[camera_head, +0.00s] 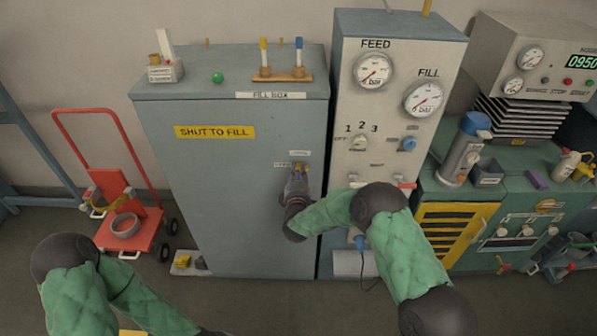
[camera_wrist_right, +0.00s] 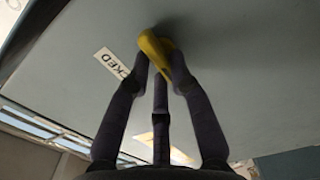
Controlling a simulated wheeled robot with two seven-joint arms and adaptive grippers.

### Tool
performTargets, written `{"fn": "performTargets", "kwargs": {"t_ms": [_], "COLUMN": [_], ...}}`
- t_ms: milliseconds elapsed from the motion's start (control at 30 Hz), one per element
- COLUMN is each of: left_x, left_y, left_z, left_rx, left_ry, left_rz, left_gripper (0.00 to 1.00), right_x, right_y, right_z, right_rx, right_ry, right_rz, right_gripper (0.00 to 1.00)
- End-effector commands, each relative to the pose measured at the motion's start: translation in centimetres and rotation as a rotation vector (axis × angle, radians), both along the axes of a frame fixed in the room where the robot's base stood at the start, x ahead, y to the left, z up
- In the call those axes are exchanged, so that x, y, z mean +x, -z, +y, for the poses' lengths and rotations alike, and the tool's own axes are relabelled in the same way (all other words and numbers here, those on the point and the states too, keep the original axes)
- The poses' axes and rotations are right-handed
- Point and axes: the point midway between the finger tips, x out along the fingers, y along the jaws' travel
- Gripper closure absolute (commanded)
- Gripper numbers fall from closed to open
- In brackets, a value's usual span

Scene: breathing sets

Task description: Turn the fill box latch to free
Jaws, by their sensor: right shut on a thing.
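The fill box (camera_head: 215,215) is a tall grey-blue cabinet with a "FILL BOX" label on top and a yellow "SHUT TO FILL" plate on its front. Its latch (camera_head: 300,168) is a small yellow handle near the front's right edge, mostly hidden by my gripper. The latch (camera_wrist_right: 151,46) shows more clearly in the right wrist view, beside a white label (camera_wrist_right: 112,64) ending in "CKED". My right gripper (camera_head: 298,178) is shut on the latch, its fingertips (camera_wrist_right: 160,62) on either side of it. My left arm is at the lower left; its gripper is not visible.
A gauge panel (camera_head: 352,180) with knobs stands right of the box. A green bench (camera_head: 460,195) is further right. A red hand truck (camera_head: 130,235) stands at the left. A rack (camera_head: 283,80) with two tubes and a green button (camera_head: 217,77) are on the box's top.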

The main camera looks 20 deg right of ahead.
Motion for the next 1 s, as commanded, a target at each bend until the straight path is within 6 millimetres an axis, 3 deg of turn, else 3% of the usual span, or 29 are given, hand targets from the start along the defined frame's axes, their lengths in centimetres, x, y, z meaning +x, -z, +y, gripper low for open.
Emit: {"fn": "performTargets", "kwargs": {"t_ms": [467,500,600,1000], "left_x": [0.00,0.00,0.00,0.01], "left_y": [-0.04,-0.04,-0.04,-0.04], "left_z": [0.00,0.00,0.00,0.00], "left_rx": [0.000,0.000,0.000,0.000], "left_ry": [0.000,0.000,0.000,0.000], "left_rz": [0.000,0.000,0.000,0.000], "left_gripper": [0.60,0.60,0.60,0.60], "right_x": [-0.01,-0.01,-0.01,-0.45], "right_y": [0.08,0.08,0.09,0.03], "right_z": [0.09,0.09,0.09,0.18], "right_rx": [-0.016,-0.016,-0.016,-0.014], "right_ry": [-0.002,-0.002,-0.002,-0.001], "right_rz": [0.006,0.006,0.006,0.004], "right_gripper": [1.00,0.75,0.54,0.54]}}
